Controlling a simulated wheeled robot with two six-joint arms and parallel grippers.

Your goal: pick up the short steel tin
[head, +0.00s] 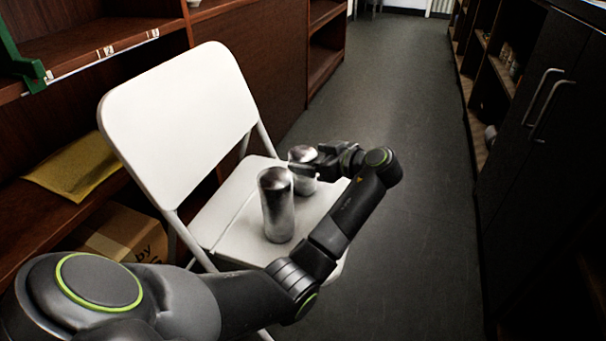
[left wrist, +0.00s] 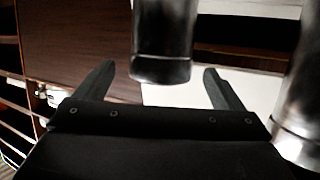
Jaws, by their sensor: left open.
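The short steel tin (head: 302,155) stands on the white seat of a folding chair, behind the tall steel tin (head: 277,205) in the head view. My left gripper (head: 308,163) is at the short tin, coming from its right side and partly hiding it. In the left wrist view the jaws (left wrist: 160,76) are open, and the short tin (left wrist: 163,40) shows between and ahead of the fingers, with visible gaps on both sides. Another cylinder, seemingly the tall tin (left wrist: 302,105), is at the right edge, outside the fingers. My right gripper is not in view.
The white folding chair (head: 180,120) has its backrest on the left. Wooden shelves (head: 250,65) with a yellow envelope (head: 77,167) and a cardboard box (head: 125,232) stand to the left. Dark cabinets (head: 545,120) line the right. The grey floor (head: 410,120) between is clear.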

